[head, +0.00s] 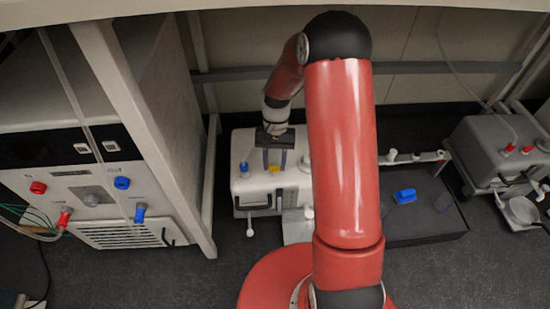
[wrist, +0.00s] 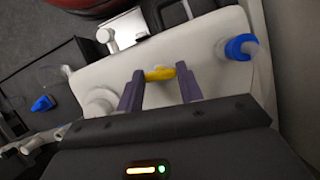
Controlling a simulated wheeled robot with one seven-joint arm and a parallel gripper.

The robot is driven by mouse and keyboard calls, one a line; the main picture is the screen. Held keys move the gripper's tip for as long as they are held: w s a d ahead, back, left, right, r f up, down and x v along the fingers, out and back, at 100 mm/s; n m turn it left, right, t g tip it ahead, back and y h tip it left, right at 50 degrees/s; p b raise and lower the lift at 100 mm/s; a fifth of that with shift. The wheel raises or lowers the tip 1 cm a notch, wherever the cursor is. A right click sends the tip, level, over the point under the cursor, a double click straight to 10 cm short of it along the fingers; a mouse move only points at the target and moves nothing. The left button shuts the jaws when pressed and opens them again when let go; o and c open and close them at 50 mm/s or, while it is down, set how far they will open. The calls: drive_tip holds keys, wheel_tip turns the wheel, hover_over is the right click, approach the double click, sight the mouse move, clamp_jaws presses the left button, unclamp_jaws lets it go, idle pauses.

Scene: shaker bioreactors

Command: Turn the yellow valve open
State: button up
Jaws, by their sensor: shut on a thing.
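The yellow valve (wrist: 160,73) shows in the wrist view as a small handle on top of a white machine (wrist: 80,72). In the head view the valve (head: 274,169) is a small yellow spot on the same machine (head: 240,150), below my gripper. My gripper (wrist: 160,88) has its two purple-grey fingers on either side of the valve and is shut on it. In the head view my gripper (head: 274,160) points down at the machine. The base of the valve is hard to make out.
A blue knob (wrist: 240,47) stands on the white machine beside the valve. White caps and fittings (wrist: 107,38) sit on its other side. A dark box with a blue valve (head: 404,196) stands to the right. A tall cabinet with blue and red knobs (head: 92,195) stands to the left.

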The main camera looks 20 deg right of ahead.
drive_tip(key=shift+n+h, duration=0.3)
drive_tip(key=shift+n, duration=0.5)
drive_tip(key=shift+p, duration=0.3)
drive_tip(key=o, duration=1)
drive_tip(key=p+v, duration=0.1)
drive_tip(key=v, duration=0.6)
drive_tip(key=shift+w+a+r, duration=0.1)
drive_tip(key=shift+w+r, duration=0.05)
drive_tip(key=shift+r, duration=0.1)
